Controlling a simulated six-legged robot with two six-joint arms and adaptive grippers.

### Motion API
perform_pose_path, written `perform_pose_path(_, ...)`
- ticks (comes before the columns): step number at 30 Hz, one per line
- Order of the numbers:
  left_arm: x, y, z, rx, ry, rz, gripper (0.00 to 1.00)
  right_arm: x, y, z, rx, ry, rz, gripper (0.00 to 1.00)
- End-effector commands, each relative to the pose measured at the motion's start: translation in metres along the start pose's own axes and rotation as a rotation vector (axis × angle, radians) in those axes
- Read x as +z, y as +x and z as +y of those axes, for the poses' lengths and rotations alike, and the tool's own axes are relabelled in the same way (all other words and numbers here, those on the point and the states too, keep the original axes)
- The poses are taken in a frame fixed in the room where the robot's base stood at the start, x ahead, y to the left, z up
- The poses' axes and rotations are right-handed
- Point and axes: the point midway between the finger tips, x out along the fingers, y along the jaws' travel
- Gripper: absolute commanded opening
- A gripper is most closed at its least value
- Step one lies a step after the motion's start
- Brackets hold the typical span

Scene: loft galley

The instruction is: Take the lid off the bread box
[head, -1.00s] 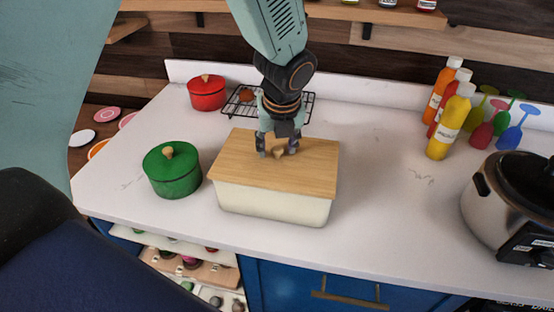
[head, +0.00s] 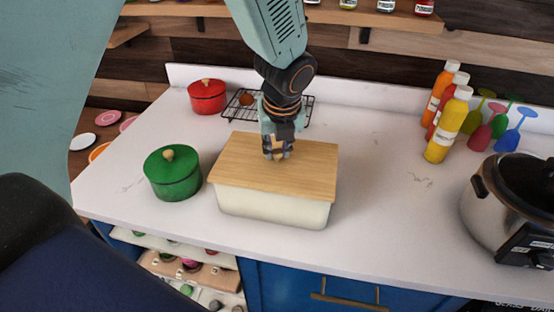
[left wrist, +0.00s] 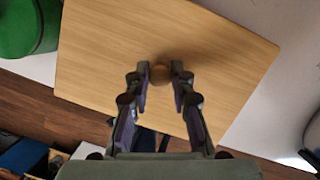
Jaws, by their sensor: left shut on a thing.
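The bread box (head: 270,207) is a cream box on the white counter, in the middle of the head view. Its flat wooden lid (head: 240,160) lies on top, seated on the box as far as I can see. My left gripper (head: 278,155) comes down from above and is shut on the lid's small wooden knob. In the left wrist view the fingers (left wrist: 165,75) close on both sides of the round knob (left wrist: 177,70), with the lid (left wrist: 110,50) filling most of the picture. My right gripper is not in view.
A green pot (head: 172,175) stands close to the left of the box. A red pot (head: 207,97) and a black wire rack (head: 240,104) are behind. Sauce bottles (head: 448,125) and a slow cooker (head: 510,205) stand at right. The counter between box and cooker is free.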

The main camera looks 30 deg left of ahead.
Motion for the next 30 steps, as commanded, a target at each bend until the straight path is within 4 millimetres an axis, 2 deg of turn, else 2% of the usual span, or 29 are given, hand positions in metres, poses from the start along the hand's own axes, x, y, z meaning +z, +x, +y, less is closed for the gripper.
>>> perform_pose_path(4, 0.001, -0.002, 0.0, -0.001, 0.0, -0.002, 0.0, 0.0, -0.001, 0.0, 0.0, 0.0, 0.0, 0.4)
perform_pose_path(7, 0.004, -0.011, -0.001, -0.001, -0.002, -0.003, 0.0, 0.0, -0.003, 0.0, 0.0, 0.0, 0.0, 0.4)
perform_pose_path(15, 0.02, -0.061, -0.001, -0.003, -0.002, -0.005, 0.0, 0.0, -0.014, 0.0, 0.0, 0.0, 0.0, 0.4)
perform_pose_path(21, 0.028, -0.088, -0.001, -0.002, -0.001, -0.003, 0.0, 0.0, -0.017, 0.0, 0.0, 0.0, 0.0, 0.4)
perform_pose_path(25, 0.029, -0.094, 0.0, 0.0, 0.0, -0.001, 0.0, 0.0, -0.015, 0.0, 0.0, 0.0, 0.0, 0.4)
perform_pose_path(30, 0.03, -0.092, -0.001, -0.001, -0.002, -0.001, 0.0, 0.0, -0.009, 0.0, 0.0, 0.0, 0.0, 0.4)
